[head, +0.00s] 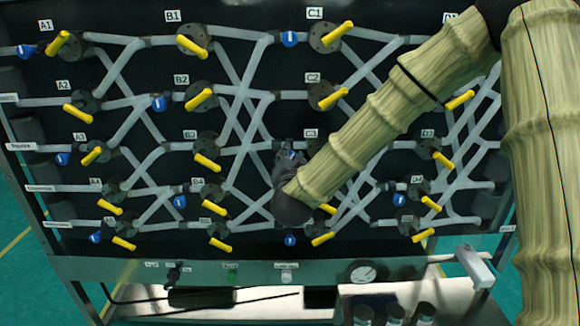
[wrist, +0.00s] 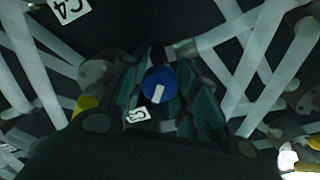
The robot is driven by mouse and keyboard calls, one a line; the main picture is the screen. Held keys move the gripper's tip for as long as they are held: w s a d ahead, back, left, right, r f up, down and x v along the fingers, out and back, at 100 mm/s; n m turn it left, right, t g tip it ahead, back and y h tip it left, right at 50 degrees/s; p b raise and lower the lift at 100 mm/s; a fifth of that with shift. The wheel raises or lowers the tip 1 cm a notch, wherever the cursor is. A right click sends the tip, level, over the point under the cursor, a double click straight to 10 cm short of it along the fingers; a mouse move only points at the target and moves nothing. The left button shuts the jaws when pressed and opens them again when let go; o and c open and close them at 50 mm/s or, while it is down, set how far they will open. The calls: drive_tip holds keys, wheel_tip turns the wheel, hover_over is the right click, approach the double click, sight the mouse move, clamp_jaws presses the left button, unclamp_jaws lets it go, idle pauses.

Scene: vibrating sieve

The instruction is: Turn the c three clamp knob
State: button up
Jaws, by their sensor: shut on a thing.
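The C3 clamp knob is a round blue knob with a white mark. In the wrist view the knob (wrist: 158,86) sits between the two fingers of my gripper (wrist: 162,92), which is shut on it. In the head view my gripper (head: 288,160) reaches the panel just left of the C3 label (head: 310,133), and a bit of the blue knob (head: 291,154) shows at its tip. My arm hides the C3 yellow handle in the head view. A small label (wrist: 137,115), hard to read, lies beside the left finger in the wrist view.
Grey pipes with yellow handles and blue knobs cover the dark panel. The C2 yellow handle (head: 332,99) is above my gripper, and a yellow handle (head: 205,162) is left of it. A gauge (head: 362,272) is on the lower ledge.

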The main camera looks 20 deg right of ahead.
drive_tip(key=m+b, duration=0.3)
drive_tip(key=m, duration=0.1)
drive_tip(key=m+b, duration=0.2)
drive_tip(key=shift+f+b, duration=0.25)
drive_tip(key=shift+b, duration=0.05)
drive_tip(key=m+b, duration=0.3)
drive_tip(key=m, duration=0.1)
drive_tip(key=shift+b, duration=0.3)
drive_tip(key=shift+r+m+b, duration=0.2)
drive_tip(key=shift+m+b, duration=0.55)
drive_tip(key=shift+m, duration=0.45)
drive_tip(key=o, duration=1)
drive_tip(key=shift+o, duration=0.2)
drive_tip(key=v, duration=1.2)
